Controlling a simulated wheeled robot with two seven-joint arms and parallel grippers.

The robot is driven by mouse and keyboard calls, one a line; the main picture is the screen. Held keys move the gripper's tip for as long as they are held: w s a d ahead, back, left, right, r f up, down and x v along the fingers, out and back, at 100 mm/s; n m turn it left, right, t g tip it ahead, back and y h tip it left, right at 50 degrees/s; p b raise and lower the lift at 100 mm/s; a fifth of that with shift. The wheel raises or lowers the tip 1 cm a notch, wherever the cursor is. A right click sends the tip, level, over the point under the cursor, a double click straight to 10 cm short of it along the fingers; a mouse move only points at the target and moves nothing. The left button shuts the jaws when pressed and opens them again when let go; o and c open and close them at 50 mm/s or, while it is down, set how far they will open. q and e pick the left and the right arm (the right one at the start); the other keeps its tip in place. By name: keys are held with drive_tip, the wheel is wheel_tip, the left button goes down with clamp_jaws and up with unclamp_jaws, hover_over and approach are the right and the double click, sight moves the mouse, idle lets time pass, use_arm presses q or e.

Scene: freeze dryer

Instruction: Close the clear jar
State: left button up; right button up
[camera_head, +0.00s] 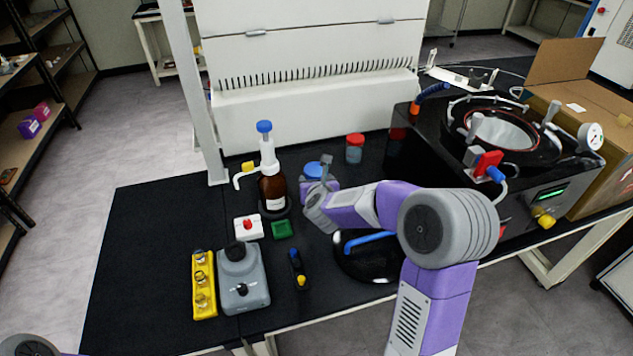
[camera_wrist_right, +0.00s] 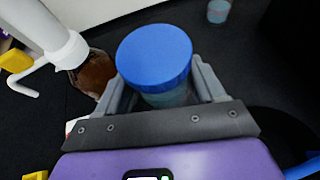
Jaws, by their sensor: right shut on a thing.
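A clear jar (camera_wrist_right: 168,97) with a blue lid (camera_wrist_right: 153,57) on top stands between the fingers of my right gripper (camera_wrist_right: 163,85). The fingers are shut on the jar's sides, below the lid. The lid covers the mouth; I cannot tell how tightly it sits. In the head view the blue lid (camera_head: 314,170) shows beside my right gripper (camera_head: 323,180), which hides most of the jar. My left gripper is out of view; only a piece of my left arm shows at the bottom left corner.
A brown dispenser bottle (camera_head: 272,188) stands just left of the jar. A red-lidded jar (camera_head: 355,148) stands behind. A black freeze dryer (camera_head: 520,180) is at right. A grey device (camera_head: 243,280) and yellow rack (camera_head: 204,285) are in front. The table's left part is clear.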

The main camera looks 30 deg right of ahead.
drive_tip(key=c, duration=0.7)
drive_tip(key=shift+a, duration=0.25)
drive_tip(key=shift+c, duration=0.3)
drive_tip(key=s+a+f+n+t+y, duration=0.1)
drive_tip(key=a+n+y, duration=0.4)
drive_tip(key=a, duration=1.1)
drive_tip(key=shift+s+a+f, duration=0.15)
drive_tip(key=shift+s+f, duration=0.05)
drive_tip(key=shift+s, duration=0.3)
drive_tip(key=w+a+n+g+y, duration=0.1)
drive_tip(key=w+a+n+y, duration=0.3)
drive_tip(key=a, duration=0.2)
drive_tip(key=w+a+n+g+y, duration=0.1)
drive_tip(key=w+a+n+y, duration=0.2)
drive_tip(key=a, duration=0.4)
drive_tip(key=shift+w+a+n+g+y, duration=0.25)
drive_tip(key=shift+w+n+g+y, duration=0.2)
drive_tip(key=shift+y, duration=0.35)
clamp_jaws()
